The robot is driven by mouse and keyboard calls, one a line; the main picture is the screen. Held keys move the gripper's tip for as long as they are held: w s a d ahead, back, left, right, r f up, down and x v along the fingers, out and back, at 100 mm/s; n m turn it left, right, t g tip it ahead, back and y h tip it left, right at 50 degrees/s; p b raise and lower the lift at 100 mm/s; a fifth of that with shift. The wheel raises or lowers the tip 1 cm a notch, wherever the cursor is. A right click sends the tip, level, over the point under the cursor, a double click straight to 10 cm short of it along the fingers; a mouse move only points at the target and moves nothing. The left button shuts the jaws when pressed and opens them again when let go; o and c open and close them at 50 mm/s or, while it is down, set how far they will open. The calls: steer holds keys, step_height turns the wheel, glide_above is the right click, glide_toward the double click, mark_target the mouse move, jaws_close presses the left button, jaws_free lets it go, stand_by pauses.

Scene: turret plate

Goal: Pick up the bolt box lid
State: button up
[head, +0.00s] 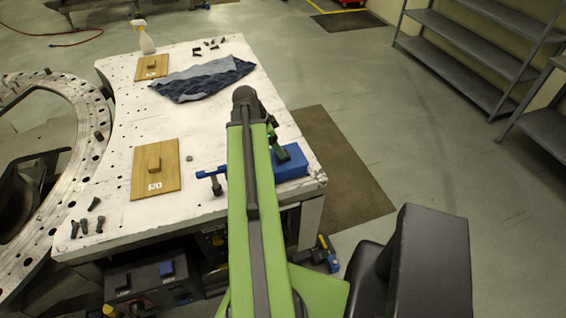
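Two flat wooden lids with block handles lie on the white table. The nearer, larger lid (143,180) is at the left front and carries a small white label with dark marks. The farther, smaller lid (143,74) is near the back left; I cannot read any label on it. I cannot tell which one is the bolt box lid. My green arm reaches over the table's right part and bends down at its far end. My gripper (282,154) is low beside a blue box, right of both lids and apart from them. Its fingers are too small and partly hidden to judge.
The blue box (292,167) sits at the table's right front corner, with a blue-handled clamp (209,172) left of it. A metal ring (84,97) stands left; shelves (465,40) stand far right.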

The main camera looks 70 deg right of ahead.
steer(key=b+x, duration=0.4)
steer(key=x, duration=0.1)
steer(key=shift+s+d+f+b, duration=0.1)
steer(key=shift+f+b, duration=0.05)
steer(key=shift+b, duration=0.25)
steer(key=shift+r, duration=0.2)
steer(key=c, duration=1.5)
steer(key=shift+c, duration=0.2)
